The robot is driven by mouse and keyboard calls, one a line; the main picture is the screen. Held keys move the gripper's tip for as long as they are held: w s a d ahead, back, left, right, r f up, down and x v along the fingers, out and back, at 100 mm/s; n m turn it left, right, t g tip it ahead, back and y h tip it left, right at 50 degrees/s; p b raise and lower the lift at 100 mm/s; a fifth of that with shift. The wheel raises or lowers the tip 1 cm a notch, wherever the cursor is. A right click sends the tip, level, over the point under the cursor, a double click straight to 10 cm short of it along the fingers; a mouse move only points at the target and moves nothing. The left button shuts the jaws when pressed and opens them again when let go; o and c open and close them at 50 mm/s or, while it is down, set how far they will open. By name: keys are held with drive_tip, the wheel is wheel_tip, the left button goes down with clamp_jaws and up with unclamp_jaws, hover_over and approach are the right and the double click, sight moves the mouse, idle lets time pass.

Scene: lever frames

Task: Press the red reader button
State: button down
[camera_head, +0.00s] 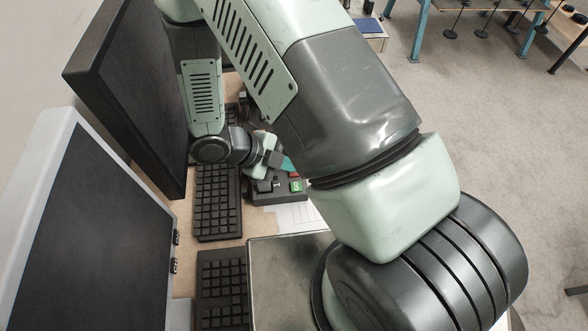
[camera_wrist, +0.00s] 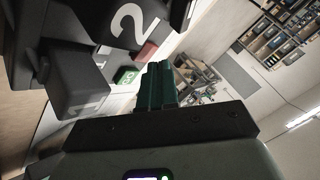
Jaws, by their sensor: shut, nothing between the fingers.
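The red button (camera_head: 294,176) sits on a dark reader box (camera_head: 266,198), just behind a green button (camera_head: 296,187) with white marks. In the wrist view the red button (camera_wrist: 147,51) shows on the box's edge, partly cut off by the box's black part bearing a white "2", with the green button (camera_wrist: 127,76) beside it. My gripper (camera_head: 288,164) has teal fingers that are shut and empty, close to the red button. In the wrist view the gripper's fingertips (camera_wrist: 157,70) appear just right of both buttons. I cannot tell whether they touch the red one.
Black keyboards (camera_head: 217,200) lie left of the box, below a large dark monitor (camera_head: 135,80). A second screen (camera_head: 85,230) stands at the front left. White paper (camera_head: 298,217) lies in front of the box. My own arm covers much of the right side.

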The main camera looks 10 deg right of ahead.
drive_tip(key=shift+r, duration=0.2)
drive_tip(key=shift+r, duration=2.5)
drive_tip(key=shift+w+r, duration=0.1)
drive_tip(key=w+d+r+m+y, duration=0.1)
drive_tip(key=d+r+m, duration=0.2)
drive_tip(key=r+m, duration=0.75)
wheel_tip(320, 180, up, 16)
drive_tip(key=f+m+y, duration=0.1)
drive_tip(key=m+y, duration=0.4)
drive_tip(key=m, duration=1.7)
hover_over(290, 173)
drive_tip(key=s+d, duration=0.5)
drive_tip(key=d, duration=0.2)
drive_tip(key=s+r+m+t+y, duration=0.3)
drive_tip(key=r+m, duration=0.4)
drive_tip(key=m, duration=0.6)
drive_tip(key=s+t, duration=0.1)
drive_tip(key=s, duration=0.1)
drive_tip(key=shift+s+r+t, duration=0.25)
drive_tip(key=shift+s+t, duration=0.05)
